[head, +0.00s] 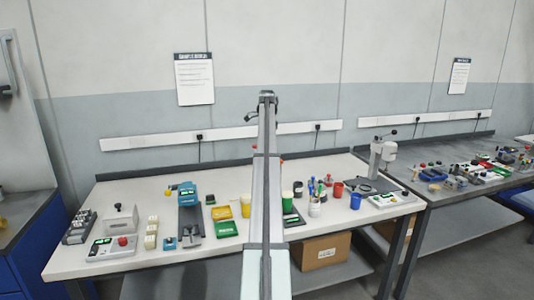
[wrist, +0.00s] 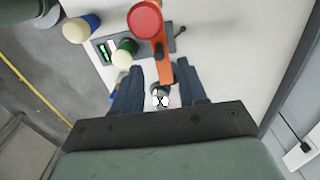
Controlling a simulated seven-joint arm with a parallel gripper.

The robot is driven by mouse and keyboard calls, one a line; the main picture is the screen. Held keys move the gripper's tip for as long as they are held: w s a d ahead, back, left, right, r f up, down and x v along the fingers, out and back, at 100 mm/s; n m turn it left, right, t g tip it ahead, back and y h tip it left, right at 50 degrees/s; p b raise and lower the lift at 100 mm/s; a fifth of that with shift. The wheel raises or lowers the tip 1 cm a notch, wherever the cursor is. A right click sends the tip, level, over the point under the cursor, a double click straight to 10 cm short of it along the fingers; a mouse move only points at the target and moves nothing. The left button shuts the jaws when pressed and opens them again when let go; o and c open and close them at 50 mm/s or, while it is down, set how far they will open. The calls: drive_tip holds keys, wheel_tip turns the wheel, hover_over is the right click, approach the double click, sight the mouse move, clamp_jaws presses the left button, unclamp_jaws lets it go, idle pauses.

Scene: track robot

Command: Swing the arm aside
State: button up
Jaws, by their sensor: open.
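My gripper (wrist: 159,66) shows in the wrist view with its two dark blue fingers apart, above the white bench. In the head view my arm stands upright across the middle, and the gripper cannot be made out there. Ahead of and between the fingertips in the wrist view is an orange part (wrist: 162,60) with a round red top (wrist: 145,20). A small black-and-white item (wrist: 160,97) lies between the fingers. I cannot tell how far below the fingers these are, and nothing appears gripped.
The white workbench (head: 150,262) carries a press (head: 382,155), a red cup (head: 338,189), a yellow container (head: 246,208) and a green tray (head: 226,229). A second bench (head: 440,196) at right is crowded.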

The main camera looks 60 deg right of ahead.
wheel_tip(320, 180, up, 8)
drive_tip(key=shift+f, duration=0.15)
idle(0.6)
